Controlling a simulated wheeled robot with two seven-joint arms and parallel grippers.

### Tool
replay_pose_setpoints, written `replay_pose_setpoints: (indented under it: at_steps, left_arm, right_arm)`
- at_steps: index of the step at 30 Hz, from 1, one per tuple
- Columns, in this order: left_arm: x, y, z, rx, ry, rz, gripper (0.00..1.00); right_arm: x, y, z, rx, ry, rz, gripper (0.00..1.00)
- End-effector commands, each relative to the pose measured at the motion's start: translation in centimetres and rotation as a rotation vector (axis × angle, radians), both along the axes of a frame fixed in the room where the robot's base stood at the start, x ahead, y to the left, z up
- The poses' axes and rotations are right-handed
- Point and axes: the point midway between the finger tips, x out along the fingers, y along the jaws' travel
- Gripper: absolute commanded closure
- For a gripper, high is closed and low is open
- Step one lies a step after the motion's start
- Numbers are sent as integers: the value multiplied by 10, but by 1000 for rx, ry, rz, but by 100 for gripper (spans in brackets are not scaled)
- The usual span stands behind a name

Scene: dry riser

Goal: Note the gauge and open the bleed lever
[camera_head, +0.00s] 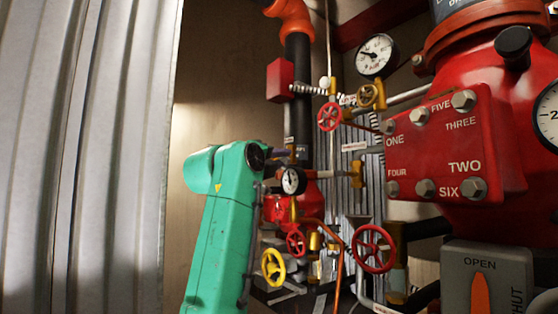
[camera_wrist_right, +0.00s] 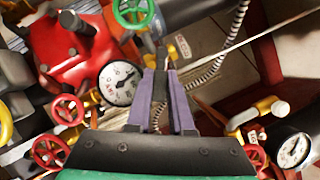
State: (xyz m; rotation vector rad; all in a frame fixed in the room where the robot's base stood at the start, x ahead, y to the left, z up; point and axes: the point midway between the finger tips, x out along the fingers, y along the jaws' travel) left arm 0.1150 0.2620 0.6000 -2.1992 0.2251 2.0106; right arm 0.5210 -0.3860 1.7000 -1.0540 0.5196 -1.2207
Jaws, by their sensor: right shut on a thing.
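My right gripper (camera_head: 286,153) is at the pipework, just above a small white dial gauge (camera_head: 292,181). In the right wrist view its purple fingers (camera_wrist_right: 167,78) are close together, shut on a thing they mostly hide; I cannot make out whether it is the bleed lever. A white dial gauge (camera_wrist_right: 121,83) is just left of the fingers there, its needle small and its reading unclear. Another gauge (camera_head: 376,56) is high on the pipes, and a large one (camera_head: 547,115) is cut by the right edge. My left gripper is not in view.
A red valve body with a numbered plate (camera_head: 455,145) fills the right. Red handwheels (camera_head: 374,249) and a yellow handwheel (camera_head: 273,267) crowd the pipes below my gripper. An OPEN/SHUT plate (camera_head: 485,280) is at lower right. A corrugated metal panel (camera_head: 85,150) stands at left.

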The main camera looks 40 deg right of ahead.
Motion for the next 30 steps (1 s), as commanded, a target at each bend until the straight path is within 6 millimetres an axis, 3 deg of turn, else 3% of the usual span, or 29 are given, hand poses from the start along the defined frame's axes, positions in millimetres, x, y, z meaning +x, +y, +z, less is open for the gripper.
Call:
replay_pose_setpoints:
  at_steps: [30]
  left_arm:
    - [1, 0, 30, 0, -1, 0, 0]
  right_arm:
    - [28, -3, -22, -15, -901, -3, 100]
